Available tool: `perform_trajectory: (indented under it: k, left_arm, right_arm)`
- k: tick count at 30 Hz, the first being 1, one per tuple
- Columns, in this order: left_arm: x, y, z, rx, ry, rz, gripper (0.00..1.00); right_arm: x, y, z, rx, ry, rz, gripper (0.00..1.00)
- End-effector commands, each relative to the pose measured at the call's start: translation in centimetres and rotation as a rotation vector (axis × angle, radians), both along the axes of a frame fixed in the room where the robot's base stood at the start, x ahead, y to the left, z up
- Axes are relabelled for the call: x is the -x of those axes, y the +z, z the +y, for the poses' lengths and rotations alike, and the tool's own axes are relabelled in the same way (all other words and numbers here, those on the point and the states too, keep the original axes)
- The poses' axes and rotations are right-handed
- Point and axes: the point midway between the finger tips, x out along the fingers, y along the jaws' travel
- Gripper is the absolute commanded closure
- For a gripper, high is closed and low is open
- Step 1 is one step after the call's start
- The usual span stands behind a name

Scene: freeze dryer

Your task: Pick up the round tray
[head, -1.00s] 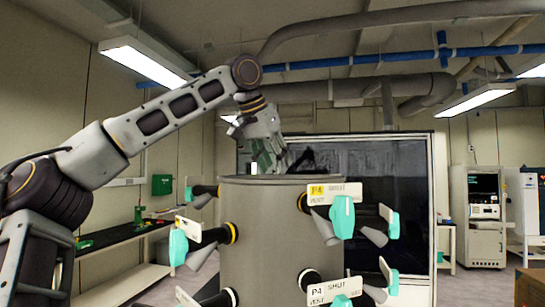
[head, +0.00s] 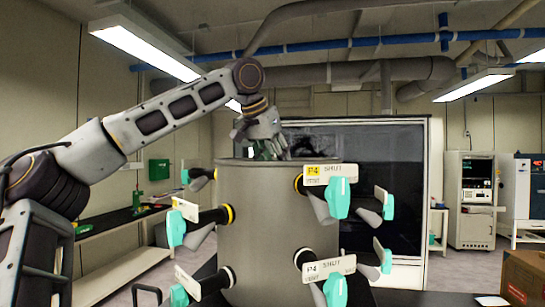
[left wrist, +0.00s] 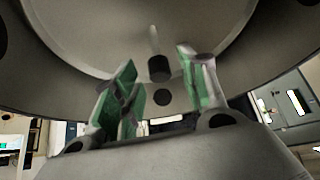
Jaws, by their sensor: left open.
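My left gripper (head: 262,147) is at the top of a grey upright cylinder (head: 270,235), near its far rim, with its fingertips partly hidden. In the left wrist view my left gripper (left wrist: 156,60) has its green-padded fingers spread apart. Beyond them is a large pale round surface (left wrist: 100,30) inside a darker grey rim, which may be the round tray or the cylinder's inside; I cannot tell which. A thin rod with a dark knob (left wrist: 158,68) shows between the fingers, with no clear contact. No tray is plainly visible in the head view. My right gripper is out of view.
Valves with teal handles (head: 338,198) and label plates stick out around the cylinder. A dark-fronted cabinet (head: 375,180) stands behind it. A bench (head: 110,222) is at left, an instrument rack (head: 475,200) at right, and a cardboard box (head: 525,277) at lower right.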

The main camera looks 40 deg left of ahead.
Motion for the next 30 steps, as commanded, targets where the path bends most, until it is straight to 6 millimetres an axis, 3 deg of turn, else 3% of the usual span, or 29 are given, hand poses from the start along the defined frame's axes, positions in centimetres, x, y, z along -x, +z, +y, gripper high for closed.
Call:
perform_trajectory:
  k: [18,30]
  left_arm:
    - [-1.6,-2.3,0.2,0.000,-0.001,0.001,0.57]
    - [-1.8,-2.6,0.2,0.000,-0.001,0.000,0.57]
  right_arm:
    - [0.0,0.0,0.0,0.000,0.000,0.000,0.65]
    - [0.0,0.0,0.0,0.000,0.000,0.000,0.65]
